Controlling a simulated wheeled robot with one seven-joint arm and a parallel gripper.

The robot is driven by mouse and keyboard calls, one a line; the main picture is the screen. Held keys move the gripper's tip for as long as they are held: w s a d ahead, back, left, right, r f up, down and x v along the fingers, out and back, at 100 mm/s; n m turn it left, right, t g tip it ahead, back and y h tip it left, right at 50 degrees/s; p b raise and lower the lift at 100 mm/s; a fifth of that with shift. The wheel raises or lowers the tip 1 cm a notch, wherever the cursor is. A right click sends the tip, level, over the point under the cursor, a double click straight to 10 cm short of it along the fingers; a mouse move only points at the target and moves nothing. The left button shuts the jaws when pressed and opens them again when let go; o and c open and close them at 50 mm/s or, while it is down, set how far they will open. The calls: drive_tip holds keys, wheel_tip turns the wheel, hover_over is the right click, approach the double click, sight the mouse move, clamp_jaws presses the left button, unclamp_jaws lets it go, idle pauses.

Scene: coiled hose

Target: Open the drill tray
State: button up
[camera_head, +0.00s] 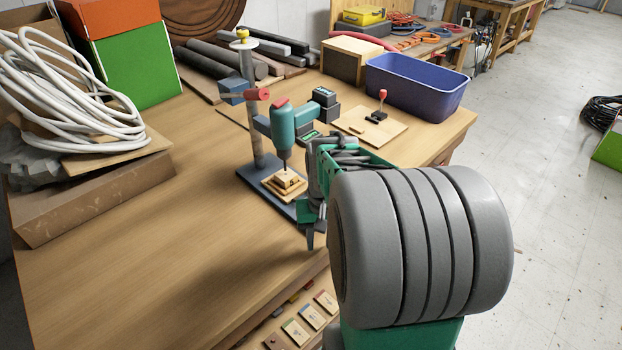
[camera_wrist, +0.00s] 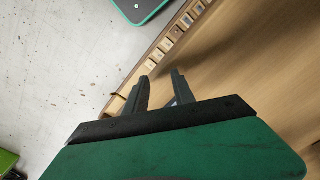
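My gripper (camera_wrist: 160,84) is open and empty in the wrist view, with a clear gap between its two dark fingers. In the head view my gripper (camera_head: 310,238) points down near the table's front edge, partly hidden by my arm. A row of small picture labels (camera_head: 312,316) runs along the front edge; the labels also show in the wrist view (camera_wrist: 175,33), ahead of the fingers. The pictures are too small to tell which label marks the drill tray. No tray visibly stands pulled out. A teal drill (camera_head: 283,122) on a stand is behind my gripper.
The wooden table (camera_head: 160,270) is bare at front left. A coiled white hose (camera_head: 65,95) lies at left by green and orange boxes (camera_head: 130,65). A blue bin (camera_head: 415,88) stands at back right. Open floor (camera_head: 555,150) lies right.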

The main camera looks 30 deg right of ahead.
drive_tip(key=w+d, duration=0.2)
drive_tip(key=w+d+r+m, duration=0.1)
drive_tip(key=w+d, duration=0.1)
drive_tip(key=w+d+r+m, duration=0.1)
drive_tip(key=w, duration=0.1)
drive_tip(key=shift+d+r, duration=0.15)
drive_tip(key=shift+d, duration=0.25)
drive_tip(key=shift+m+t, duration=0.5)
drive_tip(key=shift+m, duration=0.2)
drive_tip(key=w+r, duration=0.1)
drive_tip(key=w, duration=0.1)
drive_tip(key=w+d+r, duration=0.1)
drive_tip(key=shift+w+d+r, duration=0.15)
drive_tip(key=shift+w+r, duration=0.05)
drive_tip(key=shift+w, duration=0.15)
drive_tip(key=w+r+m+t, duration=0.1)
drive_tip(key=w+r+m, duration=0.25)
drive_tip(key=r, duration=0.25)
drive_tip(key=f+m, duration=0.1)
drive_tip(key=f, duration=0.1)
drive_tip(key=f+m, duration=0.1)
drive_tip(key=f, duration=0.2)
drive_tip(key=f+m+p, duration=0.1)
drive_tip(key=f, duration=0.2)
drive_tip(key=shift+w+m, duration=0.25)
drive_tip(key=shift+w, duration=0.05)
drive_tip(key=shift+c, duration=0.4)
clamp_jaws()
